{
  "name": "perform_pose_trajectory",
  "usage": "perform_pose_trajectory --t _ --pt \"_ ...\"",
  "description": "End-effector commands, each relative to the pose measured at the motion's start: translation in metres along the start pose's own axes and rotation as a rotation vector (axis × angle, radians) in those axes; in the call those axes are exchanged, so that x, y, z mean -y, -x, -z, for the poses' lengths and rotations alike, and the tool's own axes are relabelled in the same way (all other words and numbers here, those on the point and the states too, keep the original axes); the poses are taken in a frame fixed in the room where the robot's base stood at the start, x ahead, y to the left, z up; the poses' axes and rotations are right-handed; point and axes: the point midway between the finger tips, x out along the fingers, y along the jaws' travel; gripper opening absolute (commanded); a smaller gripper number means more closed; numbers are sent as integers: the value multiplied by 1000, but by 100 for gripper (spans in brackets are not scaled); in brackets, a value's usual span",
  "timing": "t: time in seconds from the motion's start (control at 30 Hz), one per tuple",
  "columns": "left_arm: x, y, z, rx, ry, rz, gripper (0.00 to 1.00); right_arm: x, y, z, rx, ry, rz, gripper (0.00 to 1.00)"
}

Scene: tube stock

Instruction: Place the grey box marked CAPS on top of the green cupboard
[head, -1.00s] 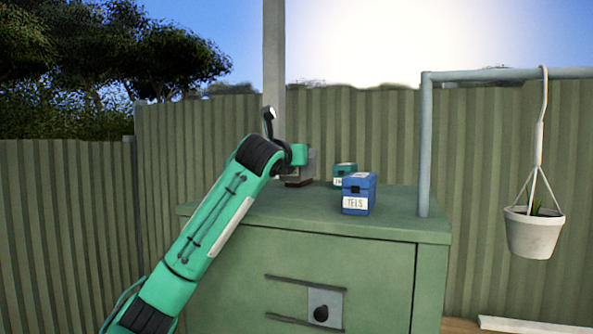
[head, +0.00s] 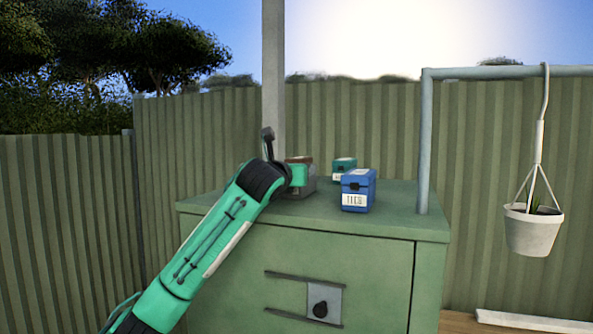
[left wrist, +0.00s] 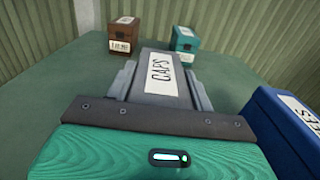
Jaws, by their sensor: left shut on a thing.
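The grey box marked CAPS (left wrist: 160,72) sits between the fingers of my left gripper (left wrist: 161,88) in the left wrist view, its white label facing up toward the camera. In the head view my left gripper (head: 298,177) is over the left part of the green cupboard's top (head: 400,212), shut on the box. The grey box (head: 306,189) is partly hidden there by my gripper. It appears level and at or just above the top surface; I cannot tell whether it touches. My right gripper is out of view.
A blue box (head: 358,192) stands to the right of the grey box, close by. A teal box (head: 344,166) and a brown box (head: 300,160) stand behind. A grey post rises at the cupboard's right with a hanging pot (head: 532,230) beyond.

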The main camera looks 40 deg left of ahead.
Motion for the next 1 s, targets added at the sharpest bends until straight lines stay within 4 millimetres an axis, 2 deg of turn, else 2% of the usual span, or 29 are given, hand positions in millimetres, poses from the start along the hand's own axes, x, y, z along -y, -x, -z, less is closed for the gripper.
perform_pose_trajectory --t 0.03,0.13,0.47,0.53,0.67,1.0 --pt "0 0 2 -1 -1 0 55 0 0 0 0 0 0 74" --pt "0 0 1 -1 -1 0 74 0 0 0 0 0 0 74" --pt "0 0 -2 0 1 0 74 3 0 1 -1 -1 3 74" --pt "0 5 0 1 -1 -1 74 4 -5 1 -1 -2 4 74" --pt "-1 21 3 3 -3 -2 74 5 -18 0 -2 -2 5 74" --pt "-1 89 2 5 -2 -1 74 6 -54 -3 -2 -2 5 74"
